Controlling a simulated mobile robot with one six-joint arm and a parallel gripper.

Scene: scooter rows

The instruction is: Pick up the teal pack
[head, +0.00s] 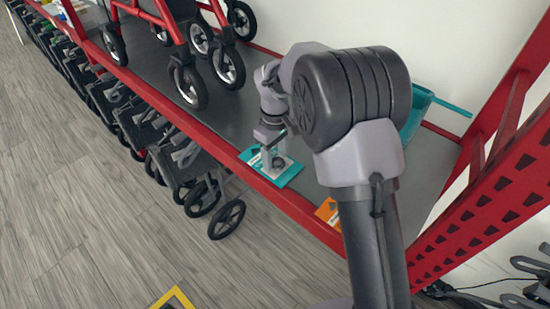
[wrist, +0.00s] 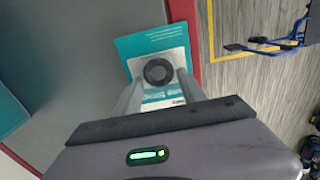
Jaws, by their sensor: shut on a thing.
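The teal pack (head: 288,174) is a flat teal and white card with a dark round piece on it. In the head view it is at the front edge of the grey shelf, just behind the red rail. In the wrist view the pack (wrist: 140,46) is at the top centre, with the dark round piece between my fingers. My gripper (head: 273,158) points down at it and is shut on it; its fingers also show in the wrist view (wrist: 158,88). I cannot tell whether the pack touches the shelf.
The grey shelf (head: 232,115) has a red front rail (head: 218,152). Red-framed walkers (head: 175,45) stand on it at the left. A teal tray (head: 420,103) is partly hidden behind my arm. Folded scooters (head: 185,160) line the floor below.

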